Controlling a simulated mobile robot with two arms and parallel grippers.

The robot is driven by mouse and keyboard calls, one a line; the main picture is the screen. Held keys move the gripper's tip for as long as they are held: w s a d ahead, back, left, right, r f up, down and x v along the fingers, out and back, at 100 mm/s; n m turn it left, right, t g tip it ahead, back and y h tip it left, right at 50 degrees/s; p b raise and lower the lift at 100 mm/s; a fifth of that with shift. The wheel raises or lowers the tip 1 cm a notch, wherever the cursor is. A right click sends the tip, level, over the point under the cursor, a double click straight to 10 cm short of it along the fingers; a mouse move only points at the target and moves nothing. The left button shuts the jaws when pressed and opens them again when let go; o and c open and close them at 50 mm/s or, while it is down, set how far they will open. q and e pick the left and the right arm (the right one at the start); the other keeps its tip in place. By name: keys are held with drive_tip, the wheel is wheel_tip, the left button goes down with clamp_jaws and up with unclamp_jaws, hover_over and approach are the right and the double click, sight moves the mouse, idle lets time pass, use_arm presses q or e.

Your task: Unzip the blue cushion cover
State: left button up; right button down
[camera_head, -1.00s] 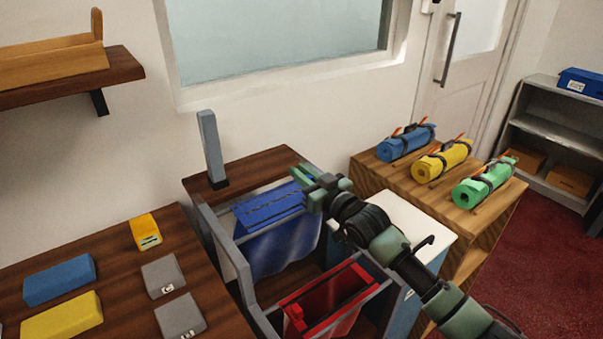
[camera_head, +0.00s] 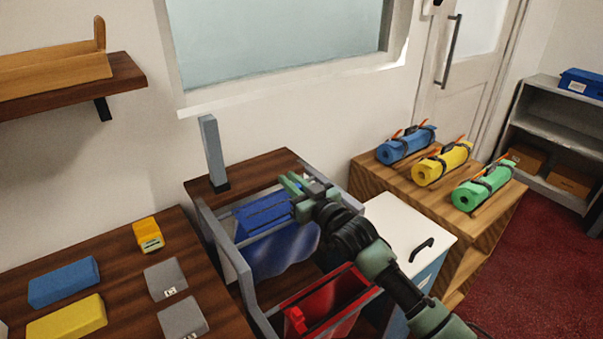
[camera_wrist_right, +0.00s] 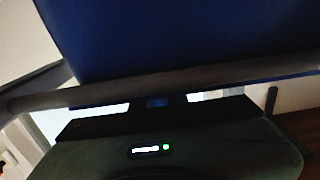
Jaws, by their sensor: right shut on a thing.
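The blue cushion cover (camera_head: 282,252) hangs in the grey frame, with a flat blue band along its upper edge. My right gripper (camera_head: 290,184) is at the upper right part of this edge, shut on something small. It is most likely the zip pull, but the gripper hides it. In the right wrist view the blue cover (camera_wrist_right: 190,40) fills the top, and a small blue bit shows between the dark gripper parts (camera_wrist_right: 158,102). How far the zip is open cannot be told. My left gripper is not in view.
A red cover (camera_head: 335,300) hangs in the near part of the grey frame (camera_head: 232,258). A grey post (camera_head: 212,150) stands behind. Blue, yellow and green rolls lie on a wooden stand (camera_head: 470,215) at right. Coloured blocks lie on the left table (camera_head: 110,270).

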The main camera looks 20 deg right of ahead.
sight(239, 215)
drive_tip(key=shift+s+a+p, duration=0.55)
drive_tip(key=shift+s+a, duration=0.3)
drive_tip(key=shift+a, duration=1.45)
drive_tip(key=shift+s+a+p, duration=0.6)
drive_tip(key=shift+s+a, duration=0.2)
drive_tip(key=shift+a, duration=1.45)
drive_tip(key=shift+s+a+p, duration=0.55)
drive_tip(key=shift+s+a, duration=0.3)
drive_tip(key=shift+a, duration=1.45)
drive_tip(key=c, duration=1.5)
unclamp_jaws()
drive_tip(key=shift+o, duration=0.5)
drive_tip(key=shift+a, duration=0.2)
drive_tip(key=shift+s+d, duration=0.1)
drive_tip(key=shift+s+d+f, duration=0.1)
drive_tip(key=shift+s+d, duration=0.05)
drive_tip(key=shift+s, duration=0.05)
drive_tip(key=v, duration=0.7)
drive_tip(key=shift+s+b, duration=0.15)
drive_tip(key=shift+b, duration=0.2)
